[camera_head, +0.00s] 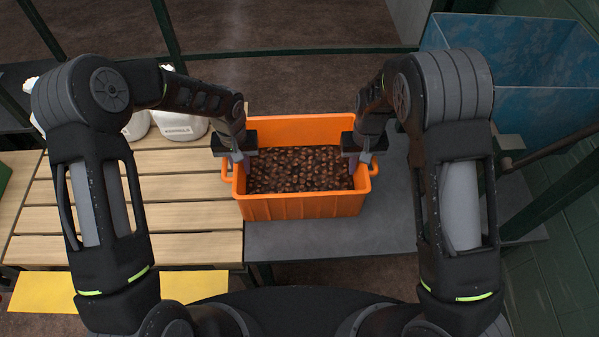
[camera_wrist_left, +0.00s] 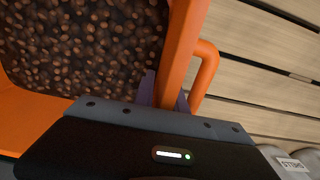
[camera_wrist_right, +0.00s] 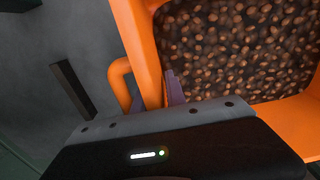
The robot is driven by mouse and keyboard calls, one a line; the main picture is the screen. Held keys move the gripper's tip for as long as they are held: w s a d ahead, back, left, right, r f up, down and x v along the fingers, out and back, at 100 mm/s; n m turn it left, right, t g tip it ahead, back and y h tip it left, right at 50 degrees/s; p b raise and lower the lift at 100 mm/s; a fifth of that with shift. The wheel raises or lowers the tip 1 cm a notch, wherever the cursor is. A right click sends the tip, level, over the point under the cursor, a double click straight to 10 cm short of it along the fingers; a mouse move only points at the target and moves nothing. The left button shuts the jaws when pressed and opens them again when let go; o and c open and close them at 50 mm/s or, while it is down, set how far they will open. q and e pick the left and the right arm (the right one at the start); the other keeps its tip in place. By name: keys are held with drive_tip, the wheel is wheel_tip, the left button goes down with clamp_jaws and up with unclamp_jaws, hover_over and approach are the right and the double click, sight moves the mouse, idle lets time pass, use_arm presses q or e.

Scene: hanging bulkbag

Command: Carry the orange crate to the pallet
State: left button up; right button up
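The orange crate (camera_head: 300,206) is filled with dark brown beans or nuts. It stands upright over the grey tabletop (camera_head: 395,232), its left side by the edge of the slatted wooden pallet (camera_head: 120,190); I cannot tell whether it is lifted. My left gripper (camera_head: 238,163) is at its left wall, and my right gripper (camera_head: 356,160) at its right wall. In the left wrist view, the fingers (camera_wrist_left: 168,93) straddle the rim beside the handle (camera_wrist_left: 207,72) and look shut on it. The right wrist view shows the same, with fingers (camera_wrist_right: 156,92) beside the handle (camera_wrist_right: 120,80).
White containers (camera_head: 180,124) stand at the pallet's back. A blue bin (camera_head: 520,75) and a green post (camera_head: 560,187) are at the right. Yellow panels (camera_head: 45,291) lie at the front left. The pallet's middle slats are clear.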

use_arm(q)
drive_tip(key=shift+f, duration=0.4)
use_arm(e)
drive_tip(key=shift+f, duration=0.45)
use_arm(q)
clamp_jaws()
use_arm(e)
clamp_jaws()
use_arm(q)
drive_tip(key=shift+w+r, duration=0.1)
use_arm(e)
drive_tip(key=shift+r, duration=0.1)
idle(0.4)
